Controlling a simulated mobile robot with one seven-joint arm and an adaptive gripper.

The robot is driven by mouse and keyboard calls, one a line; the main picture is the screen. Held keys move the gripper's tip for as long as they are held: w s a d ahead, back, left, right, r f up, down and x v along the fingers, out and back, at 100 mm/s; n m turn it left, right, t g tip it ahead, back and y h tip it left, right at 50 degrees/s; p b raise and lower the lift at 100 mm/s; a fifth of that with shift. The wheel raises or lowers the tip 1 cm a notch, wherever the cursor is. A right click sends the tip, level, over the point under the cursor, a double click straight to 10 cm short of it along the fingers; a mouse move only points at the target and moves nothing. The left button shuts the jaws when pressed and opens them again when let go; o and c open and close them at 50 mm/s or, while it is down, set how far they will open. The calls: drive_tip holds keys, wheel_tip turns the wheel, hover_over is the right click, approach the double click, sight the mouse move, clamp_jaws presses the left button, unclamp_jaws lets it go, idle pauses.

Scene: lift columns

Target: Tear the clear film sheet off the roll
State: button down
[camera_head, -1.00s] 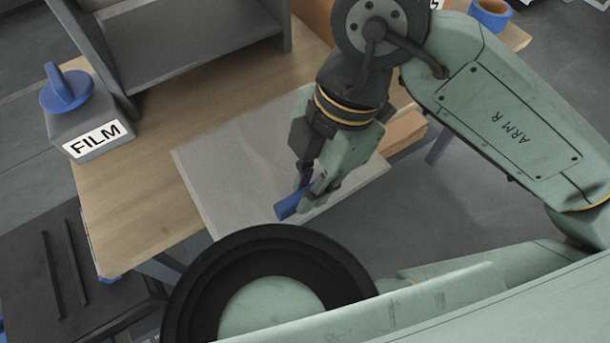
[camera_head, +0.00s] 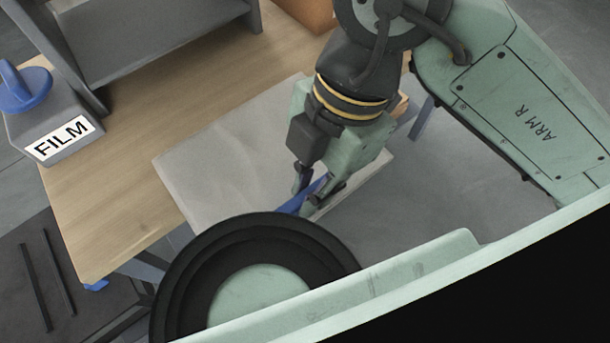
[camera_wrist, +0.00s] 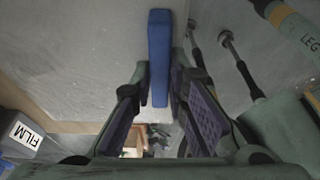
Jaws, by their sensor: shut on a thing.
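A pale grey, slightly see-through sheet (camera_head: 215,165) lies flat over the wooden table and reaches past its front edge. It fills much of the wrist view (camera_wrist: 85,60). A blue bar (camera_head: 290,206) is at its front edge; in the wrist view the bar (camera_wrist: 159,45) stands lengthwise between my fingers. My gripper (camera_head: 311,203) is shut on this bar, with a finger on each side. I cannot tell how the bar joins the sheet. A grey box labelled FILM (camera_head: 60,138), with a blue knob, stands on the table's left corner. I cannot make out the roll itself.
A grey shelf unit (camera_head: 150,45) stands at the back of the wooden table (camera_head: 100,220). A dark bench (camera_head: 40,280) is at the lower left. Grey floor (camera_head: 440,180) is open at the right.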

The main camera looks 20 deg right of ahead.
drive_tip(key=shift+s+d+b, duration=0.2)
drive_tip(key=shift+s, duration=0.4)
drive_tip(key=shift+s+d+b, duration=0.15)
drive_tip(key=shift+s+b, duration=0.05)
drive_tip(key=shift+s, duration=0.35)
drive_tip(key=shift+r, duration=0.15)
wheel_tip(320, 180, up, 8)
drive_tip(key=s+p, duration=0.2)
drive_tip(key=p, duration=0.3)
drive_tip(key=shift+d, duration=0.3)
